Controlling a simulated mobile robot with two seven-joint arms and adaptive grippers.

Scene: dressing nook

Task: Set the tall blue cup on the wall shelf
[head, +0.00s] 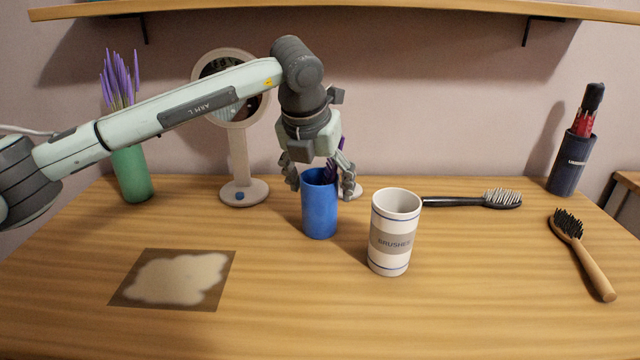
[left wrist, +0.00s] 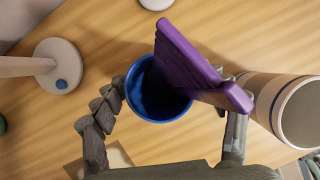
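The tall blue cup (head: 319,212) stands upright on the wooden table, below my left gripper (head: 320,188). A purple, flat-ended item (left wrist: 185,55) leans out of the cup's mouth; its lower part is hidden. My left gripper points down with its fingers spread on either side of the cup's upper part. In the left wrist view the blue rim (left wrist: 131,100) lies between the fingers, nearer the left finger, with a gap on the right; whether the left finger touches is unclear. The wall shelf (head: 330,9) crosses the top of the head view. My right gripper is not in view.
A white "BRUSHES" cup (head: 392,240) stands close at the right. A round mirror (head: 240,165) and green vase (head: 131,172) stand behind left. Two brushes (head: 470,201) (head: 590,260) and a dark holder (head: 571,165) are at right. A pale-patched mat (head: 128,296) lies front left.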

